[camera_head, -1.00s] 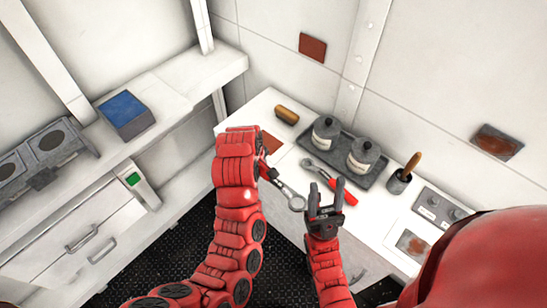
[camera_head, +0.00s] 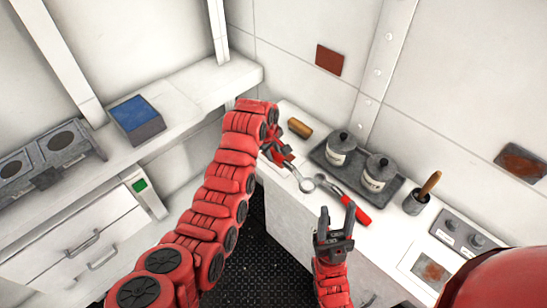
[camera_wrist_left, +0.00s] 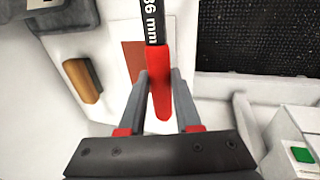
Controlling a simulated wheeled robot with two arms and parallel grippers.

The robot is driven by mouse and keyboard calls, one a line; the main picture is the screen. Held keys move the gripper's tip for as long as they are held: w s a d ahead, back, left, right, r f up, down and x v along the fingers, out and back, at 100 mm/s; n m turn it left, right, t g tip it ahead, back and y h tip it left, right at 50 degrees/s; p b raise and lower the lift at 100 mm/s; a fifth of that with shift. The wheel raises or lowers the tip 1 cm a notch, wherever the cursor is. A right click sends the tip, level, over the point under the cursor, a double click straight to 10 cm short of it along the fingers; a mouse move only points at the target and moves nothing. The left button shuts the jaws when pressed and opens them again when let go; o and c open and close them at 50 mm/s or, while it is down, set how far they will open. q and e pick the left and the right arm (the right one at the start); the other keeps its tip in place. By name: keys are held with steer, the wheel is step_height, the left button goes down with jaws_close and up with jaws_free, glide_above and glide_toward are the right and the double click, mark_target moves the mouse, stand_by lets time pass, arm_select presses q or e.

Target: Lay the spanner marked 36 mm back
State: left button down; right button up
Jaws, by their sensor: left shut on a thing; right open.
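My left gripper (camera_head: 280,156) is shut on the red handle of a spanner (camera_head: 304,185), over the left part of the white counter. In the left wrist view the handle (camera_wrist_left: 158,80) lies between the fingers (camera_wrist_left: 162,100), and its dark shank reads "36 mm". The ring end points to the lower right in the head view. Whether the spanner touches the counter I cannot tell. A second spanner with a red handle (camera_head: 357,209) lies on the counter just right of it. My right gripper (camera_head: 336,215) is open and empty at the counter's front edge.
A grey tray (camera_head: 357,180) with two lidded pots stands behind the spanners. A brown-handled object (camera_head: 300,128) lies at the back left. A pot with a wooden handle (camera_head: 416,202) stands right. A red-brown patch (camera_wrist_left: 134,65) shows beside the held handle.

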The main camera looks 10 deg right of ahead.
arm_select(q)
step_height(320, 180, down, 2)
steer(key=shift+f+p, duration=0.15)
steer(key=shift+p, duration=1.05)
steer(key=shift+f, duration=0.4)
steer(key=shift+w+f, duration=0.1)
steer(key=shift+f, duration=0.2)
steer(key=c, duration=0.6)
jaws_free()
steer(key=shift+r, duration=0.25)
